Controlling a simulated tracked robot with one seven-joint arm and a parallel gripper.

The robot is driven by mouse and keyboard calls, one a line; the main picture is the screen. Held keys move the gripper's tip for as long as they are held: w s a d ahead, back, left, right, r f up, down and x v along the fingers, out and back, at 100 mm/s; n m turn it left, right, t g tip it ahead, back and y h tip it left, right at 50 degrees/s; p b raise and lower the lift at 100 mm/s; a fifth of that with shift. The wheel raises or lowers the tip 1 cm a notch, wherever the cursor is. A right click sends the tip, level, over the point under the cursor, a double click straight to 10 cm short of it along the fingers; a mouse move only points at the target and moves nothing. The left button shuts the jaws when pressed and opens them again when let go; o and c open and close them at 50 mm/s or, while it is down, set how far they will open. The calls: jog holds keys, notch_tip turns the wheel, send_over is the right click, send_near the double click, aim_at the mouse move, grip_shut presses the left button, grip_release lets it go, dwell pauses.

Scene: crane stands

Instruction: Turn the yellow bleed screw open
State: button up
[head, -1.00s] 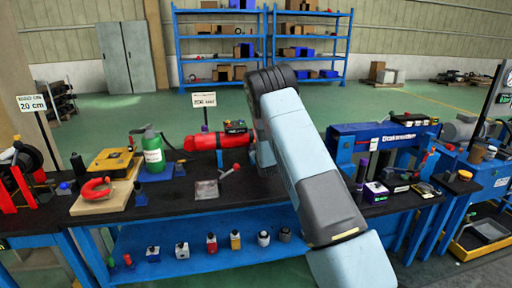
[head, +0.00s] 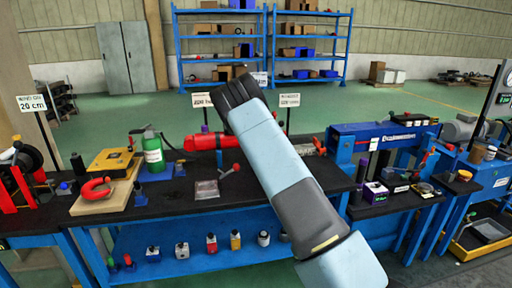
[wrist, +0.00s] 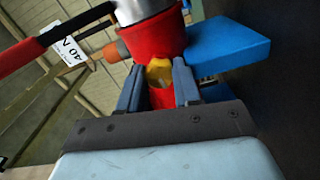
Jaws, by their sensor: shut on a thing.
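The yellow bleed screw (wrist: 158,72) shows in the wrist view on a red body (wrist: 152,38), just between my fingers. My gripper (wrist: 159,84) is shut on the screw, with one blue-grey finger on each side of it. The near part of the screw shows; its sides are partly covered by the fingers. In the head view my arm crosses the bench, and my gripper and the screw are hidden. A red cylinder (head: 203,142) lies along the bench behind my arm.
In the wrist view a blue block (wrist: 228,45) sits right of the red body, and a red bar and an orange fitting (wrist: 115,53) lie left. In the head view a green bottle (head: 153,152) and a red-knobbed lever (head: 230,171) stand left of my arm; a blue frame (head: 345,150) stands right.

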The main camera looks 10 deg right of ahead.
jog(key=shift+a+f+n, duration=0.25)
jog(key=shift+a+n, duration=0.05)
jog(key=shift+n, duration=0.6)
jog(key=shift+s+f, duration=0.1)
jog(key=o, duration=1.1)
jog(key=shift+c, duration=0.2)
jog(key=shift+d, duration=0.1)
jog(key=shift+s, duration=0.1)
